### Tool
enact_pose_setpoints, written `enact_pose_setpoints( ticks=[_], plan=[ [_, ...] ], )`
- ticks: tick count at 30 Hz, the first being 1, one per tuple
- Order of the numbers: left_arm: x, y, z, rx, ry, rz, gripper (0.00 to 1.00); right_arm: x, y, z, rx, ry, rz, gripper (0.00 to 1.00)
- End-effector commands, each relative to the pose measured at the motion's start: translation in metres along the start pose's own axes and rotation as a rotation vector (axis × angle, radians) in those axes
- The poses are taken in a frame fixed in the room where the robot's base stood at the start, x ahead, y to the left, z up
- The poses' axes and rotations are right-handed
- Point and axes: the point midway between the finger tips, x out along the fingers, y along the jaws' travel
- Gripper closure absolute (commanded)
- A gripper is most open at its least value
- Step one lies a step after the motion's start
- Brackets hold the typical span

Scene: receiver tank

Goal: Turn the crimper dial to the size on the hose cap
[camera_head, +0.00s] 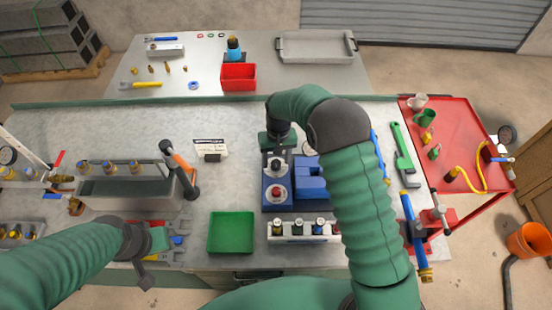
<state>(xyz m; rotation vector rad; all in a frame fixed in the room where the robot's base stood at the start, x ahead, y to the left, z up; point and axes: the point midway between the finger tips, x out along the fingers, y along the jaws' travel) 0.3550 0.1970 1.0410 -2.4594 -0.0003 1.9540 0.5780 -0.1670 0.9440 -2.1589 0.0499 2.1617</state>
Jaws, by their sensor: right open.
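The crimper (311,187) is a blue block-shaped machine on the grey workbench. A rack (300,239) in front of the crimper holds several dark pieces with pale round tops; I cannot tell whether one is the hose cap, and no size is legible. My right gripper (277,147) is open, pointing down above the crimper's back left part, behind the dial. My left gripper (147,268) is low at the front left, away from the crimper; its jaws are unclear.
A green tray (231,232) lies left of the rack. A small white card (210,147) stands behind. A green wrench (403,147) and red cart (456,140) are at right.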

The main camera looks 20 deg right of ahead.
Motion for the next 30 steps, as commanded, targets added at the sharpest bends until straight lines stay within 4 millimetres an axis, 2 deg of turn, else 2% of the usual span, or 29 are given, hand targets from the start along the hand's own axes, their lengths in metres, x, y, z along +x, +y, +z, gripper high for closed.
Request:
enact_pose_setpoints(
  ticks=[3, 10, 23, 30],
  plan=[
    [-0.0014, 0.0000, -0.0003, 0.000, 0.000, 0.000, 0.64, 0.0079, -0.0002, 0.0000, 0.000, 0.000, 0.000, 0.45],
    [-0.0010, 0.0000, -0.0001, 0.000, 0.000, 0.000, 0.64, 0.0094, -0.0001, -0.0010, 0.000, 0.000, 0.000, 0.45],
    [-0.0010, 0.0000, -0.0001, 0.000, 0.000, 0.000, 0.64, 0.0086, 0.0000, -0.0004, 0.000, 0.000, 0.000, 1.00],
    [-0.0013, 0.0000, -0.0002, 0.000, 0.000, 0.000, 0.64, 0.0082, 0.0000, -0.0003, 0.009, 0.000, 0.000, 1.00]
  ],
)
